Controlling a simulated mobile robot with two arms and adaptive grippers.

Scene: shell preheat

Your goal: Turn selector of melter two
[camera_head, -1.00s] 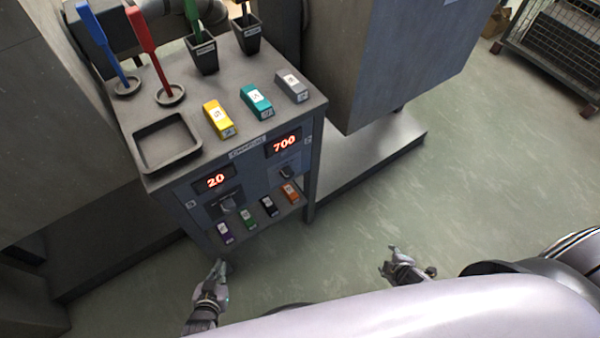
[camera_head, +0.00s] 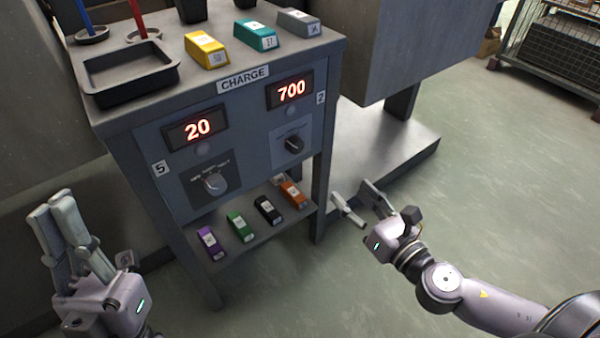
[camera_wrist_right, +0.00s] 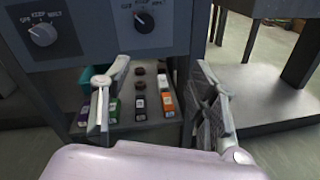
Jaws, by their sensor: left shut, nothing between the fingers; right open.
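The charge station (camera_head: 235,120) has two panels. The right panel, by the label 2 (camera_head: 320,97), has a display reading 700 (camera_head: 291,90) and a dark selector knob (camera_head: 293,145); this knob is also at the top of the right wrist view (camera_wrist_right: 144,22). The left panel, by the label 5 (camera_head: 160,168), has a display reading 20 (camera_head: 196,129) and a grey knob (camera_head: 214,184). My right gripper (camera_head: 354,192) is open and empty, right of and below the dark knob, apart from it. My left gripper (camera_head: 52,202) is shut and empty, left of the station.
Yellow (camera_head: 206,50), teal (camera_head: 255,35) and grey (camera_head: 298,22) blocks and a black tray (camera_head: 130,74) are on top. Several coloured blocks lie on the lower shelf (camera_head: 238,255). A station leg (camera_head: 321,190) stands near my right gripper.

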